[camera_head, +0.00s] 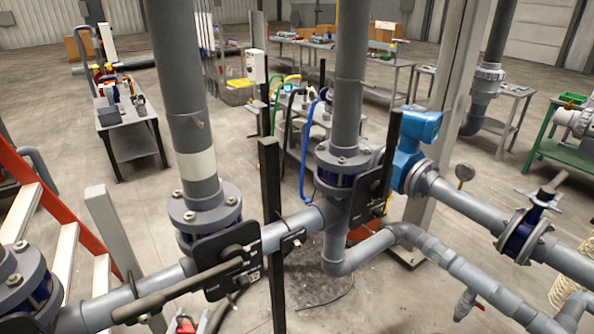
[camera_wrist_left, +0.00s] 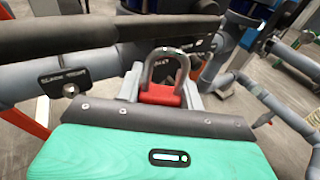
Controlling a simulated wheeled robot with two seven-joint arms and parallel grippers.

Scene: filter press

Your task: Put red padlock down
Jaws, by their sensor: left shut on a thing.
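The red padlock (camera_wrist_left: 160,95) has a silver U-shaped shackle that stands up in the left wrist view. My left gripper (camera_wrist_left: 163,88) is shut on its red body, with a grey finger on each side. In the head view the padlock (camera_head: 184,326) and the left gripper (camera_head: 190,321) show only in part at the bottom edge, below a long black valve handle. The padlock's lower part is hidden by the gripper. My right gripper is in neither view.
Grey pipes with flanges and a black valve handle (camera_head: 185,293) lie close above the gripper. A black post (camera_head: 273,230) stands to its right and an orange ladder (camera_head: 60,210) to its left. A tool table (camera_head: 128,137) stands farther back.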

